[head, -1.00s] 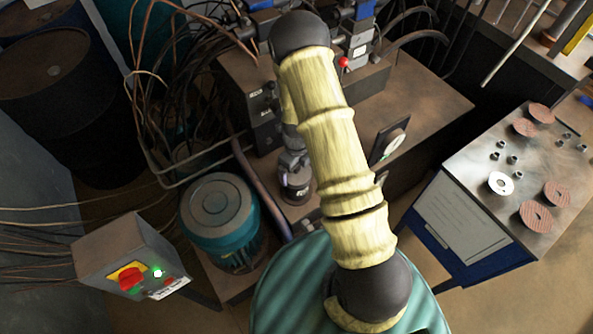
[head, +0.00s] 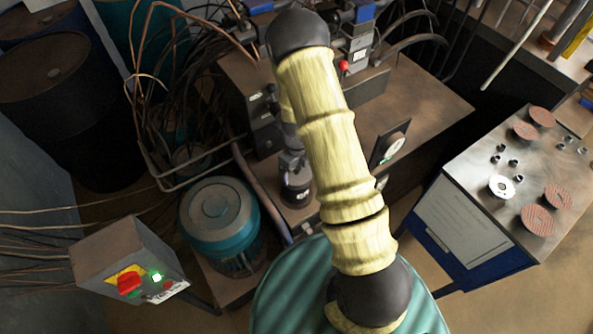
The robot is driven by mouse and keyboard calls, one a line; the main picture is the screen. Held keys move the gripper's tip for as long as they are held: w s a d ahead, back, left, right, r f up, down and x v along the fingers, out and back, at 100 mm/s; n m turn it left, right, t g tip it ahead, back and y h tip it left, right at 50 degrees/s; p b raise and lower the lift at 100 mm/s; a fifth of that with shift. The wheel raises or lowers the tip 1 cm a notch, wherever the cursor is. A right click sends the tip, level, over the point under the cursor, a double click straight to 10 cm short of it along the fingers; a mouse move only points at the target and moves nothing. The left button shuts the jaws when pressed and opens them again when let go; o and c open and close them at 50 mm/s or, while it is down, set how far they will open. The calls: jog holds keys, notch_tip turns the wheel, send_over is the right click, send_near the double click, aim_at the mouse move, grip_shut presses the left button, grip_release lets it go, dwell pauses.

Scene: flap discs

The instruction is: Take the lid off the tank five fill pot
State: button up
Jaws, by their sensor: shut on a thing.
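The fill pot (head: 297,191) is a small dark round fitting with a pale label, on top of the brown tank (head: 430,105), left of centre. My gripper (head: 293,168) is directly above it, pointing down, and is shut on the pot's lid. The fingertips and the lid are small and dark, and my yellow-sleeved arm hides part of the area. I cannot tell whether the lid is seated on the pot or raised.
A blue motor (head: 220,215) stands left of the pot. A grey control box (head: 128,262) is at lower left. A steel table (head: 472,180) with several discs and nuts is at far right. Hoses and cables crowd the back left.

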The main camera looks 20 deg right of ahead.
notch_tip(320, 180, up, 8)
jog(key=shift+r+b, duration=0.15)
jog(key=shift+b, duration=0.6)
